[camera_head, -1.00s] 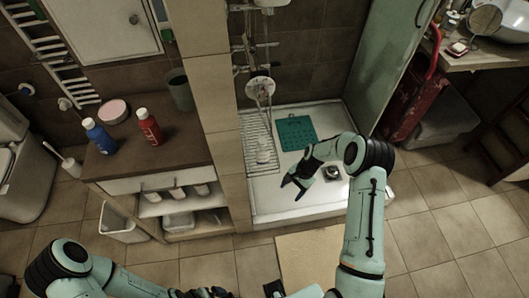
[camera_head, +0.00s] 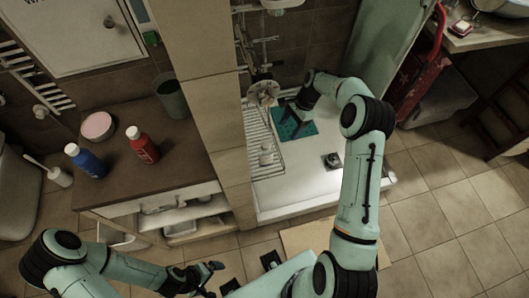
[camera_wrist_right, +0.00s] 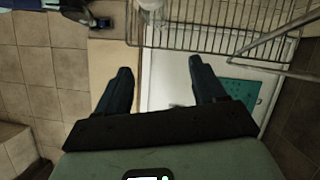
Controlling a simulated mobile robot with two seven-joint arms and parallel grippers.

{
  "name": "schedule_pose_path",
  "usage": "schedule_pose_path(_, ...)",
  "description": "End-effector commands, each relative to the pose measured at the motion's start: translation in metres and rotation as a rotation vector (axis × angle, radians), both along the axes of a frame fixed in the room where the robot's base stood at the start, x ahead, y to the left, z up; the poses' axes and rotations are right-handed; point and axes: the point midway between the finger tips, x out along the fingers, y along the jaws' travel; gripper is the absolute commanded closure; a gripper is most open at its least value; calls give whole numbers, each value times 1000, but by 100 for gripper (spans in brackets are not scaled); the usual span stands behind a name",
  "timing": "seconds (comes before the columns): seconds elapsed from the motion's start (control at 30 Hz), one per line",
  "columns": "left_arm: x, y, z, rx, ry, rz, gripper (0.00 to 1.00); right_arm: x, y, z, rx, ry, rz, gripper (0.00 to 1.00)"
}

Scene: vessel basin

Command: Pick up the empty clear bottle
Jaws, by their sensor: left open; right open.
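A small clear, pale bottle (camera_head: 266,154) stands on the wire rack at the left side of the shower basin. In the right wrist view, a whitish translucent thing at the top edge (camera_wrist_right: 151,5), cut off by the frame, looks like this bottle. My right gripper (camera_head: 289,122) is open and empty, above and to the right of the bottle in the head view, over the teal mat. Its two fingers (camera_wrist_right: 160,72) are spread in the wrist view, with the bottle beyond them. My left gripper (camera_head: 212,280) is open at the bottom of the head view, away from the bottle.
The wire rack (camera_wrist_right: 215,22) lies close beyond my right fingers. A tiled wall pillar (camera_head: 205,95) borders the basin's left. Blue (camera_head: 84,160) and red (camera_head: 143,146) bottles stand on the cabinet. The teal mat (camera_head: 301,129) and a drain (camera_head: 331,161) are in the basin.

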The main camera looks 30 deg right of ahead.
Motion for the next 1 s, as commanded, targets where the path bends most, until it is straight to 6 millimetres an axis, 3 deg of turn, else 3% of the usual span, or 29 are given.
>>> schedule_pose_path(0.1,0,0,0,0,0,0,0,-1,29,1,1,0,6,30)
schedule_pose_path(0.33,1,0,2,1,-2,1,0,-2,70,1,0,-1,4,30)
schedule_pose_path(0.57,2,0,2,1,-2,0,0,-2,83,-4,1,0,2,30)
schedule_pose_path(0.8,2,0,2,1,-2,1,0,-3,96,-36,1,1,2,30)
schedule_pose_path(1.0,2,0,2,1,-2,0,0,-2,100,-46,0,-2,1,30)
